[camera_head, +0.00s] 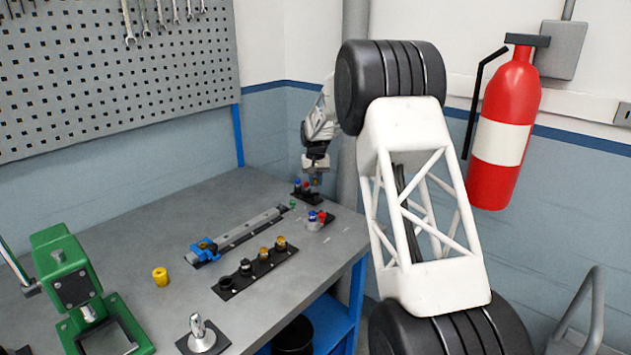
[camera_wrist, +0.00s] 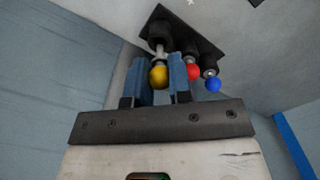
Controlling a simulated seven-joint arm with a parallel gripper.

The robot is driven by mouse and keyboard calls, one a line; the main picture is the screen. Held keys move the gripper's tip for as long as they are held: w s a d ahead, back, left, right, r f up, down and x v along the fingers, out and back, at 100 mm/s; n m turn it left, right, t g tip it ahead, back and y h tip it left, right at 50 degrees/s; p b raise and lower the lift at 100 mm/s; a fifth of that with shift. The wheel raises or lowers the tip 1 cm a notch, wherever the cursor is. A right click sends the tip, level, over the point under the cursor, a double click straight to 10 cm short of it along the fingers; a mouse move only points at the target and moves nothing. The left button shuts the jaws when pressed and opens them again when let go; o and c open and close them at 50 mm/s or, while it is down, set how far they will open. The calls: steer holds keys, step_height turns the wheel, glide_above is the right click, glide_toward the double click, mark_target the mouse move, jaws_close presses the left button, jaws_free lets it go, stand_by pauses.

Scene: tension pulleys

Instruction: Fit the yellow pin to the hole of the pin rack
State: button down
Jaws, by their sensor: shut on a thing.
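The pin rack is a small dark plate (camera_wrist: 181,22) with black sockets, at the top of the wrist view; in the head view the rack (camera_head: 307,198) stands at the far end of the table. The yellow pin (camera_wrist: 158,75) is between the two blue fingers of my gripper (camera_wrist: 159,64), which is shut on it. Its metal shaft lines up with a black socket of the rack; I cannot tell how deep it sits. A red-balled pin (camera_wrist: 193,72) and a blue-balled pin (camera_wrist: 213,85) stand in the neighbouring sockets. In the head view my gripper (camera_head: 316,172) is right over the rack.
Close by stands a second dark plate (camera_head: 329,219) with blue and red knobs. A grey rail with a blue clamp (camera_head: 203,250), a black plate with several knobs (camera_head: 262,266), a yellow cylinder (camera_head: 161,277) and a green press (camera_head: 70,280) stand nearer.

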mark_target(316, 186)
steer(key=shift+f, duration=2)
stand_by(1.4)
steer(key=c, duration=0.9)
jaws_free()
steer(key=shift+c, duration=0.2)
steer(key=shift+r, duration=0.15)
steer(key=shift+r, duration=5.25)
steer(key=shift+d+r, duration=0.15)
steer(key=shift+r, duration=0.1)
steer(key=w+d+f, duration=0.2)
steer(key=d+f, duration=0.6)
steer(key=f, duration=0.1)
steer(key=w+d+f, duration=0.2)
steer(key=d+f, duration=0.7)
steer(key=shift+w+f, duration=0.3)
steer(key=shift+d, duration=0.1)
